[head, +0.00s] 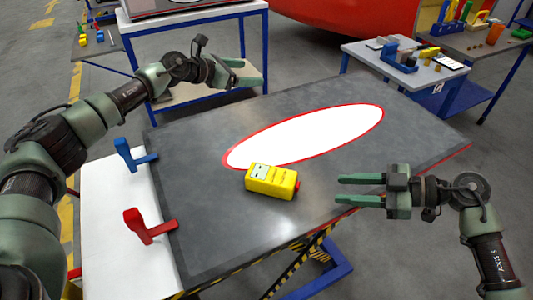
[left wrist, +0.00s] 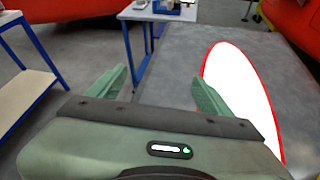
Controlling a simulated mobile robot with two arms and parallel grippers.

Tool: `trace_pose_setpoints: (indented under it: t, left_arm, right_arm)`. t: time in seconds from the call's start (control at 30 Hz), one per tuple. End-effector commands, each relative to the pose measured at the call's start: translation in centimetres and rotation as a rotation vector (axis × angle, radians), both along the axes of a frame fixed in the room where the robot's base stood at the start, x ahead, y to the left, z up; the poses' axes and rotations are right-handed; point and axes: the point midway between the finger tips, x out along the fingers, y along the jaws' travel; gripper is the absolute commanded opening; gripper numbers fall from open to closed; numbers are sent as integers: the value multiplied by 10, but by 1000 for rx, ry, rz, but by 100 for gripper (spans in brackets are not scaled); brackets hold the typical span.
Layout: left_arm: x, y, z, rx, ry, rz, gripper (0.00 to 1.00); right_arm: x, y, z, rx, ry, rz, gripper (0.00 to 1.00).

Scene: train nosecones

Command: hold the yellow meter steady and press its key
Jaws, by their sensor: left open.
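The yellow meter (head: 271,181) lies on the dark grey table top (head: 200,230), near its front middle. It has a small pale display at its left end and a red part at its right end. I cannot tell which part is the key. My left gripper (head: 252,73) is open and empty, raised above the far left side of the table, well away from the meter. In the left wrist view its two green fingers (left wrist: 157,88) stand apart with nothing between them. My right gripper (head: 345,188) is open and empty, to the right of the meter and apart from it, its fingers pointing left.
A white oval with a red rim (head: 310,135) lies behind the meter. A blue clamp (head: 130,156) and a red clamp (head: 145,228) are at the left table edge. A side table (head: 405,65) with small parts stands at the back right. The table's right part is clear.

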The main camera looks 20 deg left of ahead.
Motion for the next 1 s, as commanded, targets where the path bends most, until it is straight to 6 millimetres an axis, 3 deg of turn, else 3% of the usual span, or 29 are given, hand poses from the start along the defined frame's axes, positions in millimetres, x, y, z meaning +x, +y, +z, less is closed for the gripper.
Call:
trace_pose_setpoints:
  t: [0.03, 0.2, 0.3, 0.4, 0.5, 0.63, 0.8, 1.0]
  left_arm:
    - [-8, -31, 7, 0, 18, -72, 80]
    - [-55, -120, 6, 80, 144, -321, 80]
    - [-98, -161, -8, 198, 250, -473, 80]
    - [-148, -184, -27, 378, 379, -611, 80]
    - [-191, -186, -42, 579, 500, -698, 80]
    - [-227, -172, -51, 803, 612, -737, 80]
    - [-248, -155, -52, 972, 687, -732, 80]
    - [-253, -150, -65, 1013, 708, -728, 80]
  right_arm:
    - [0, 0, 0, 0, 0, 0, 36]
    - [0, 0, 0, 0, 0, 0, 36]
    - [0, 0, 0, 0, 0, 0, 36]
    - [0, 0, 0, 0, 0, 0, 36]
    - [0, 0, 0, 0, 0, 0, 36]
    - [0, 0, 0, 0, 0, 0, 36]
    - [0, 0, 0, 0, 0, 0, 36]
    - [0, 0, 0, 0, 0, 0, 36]
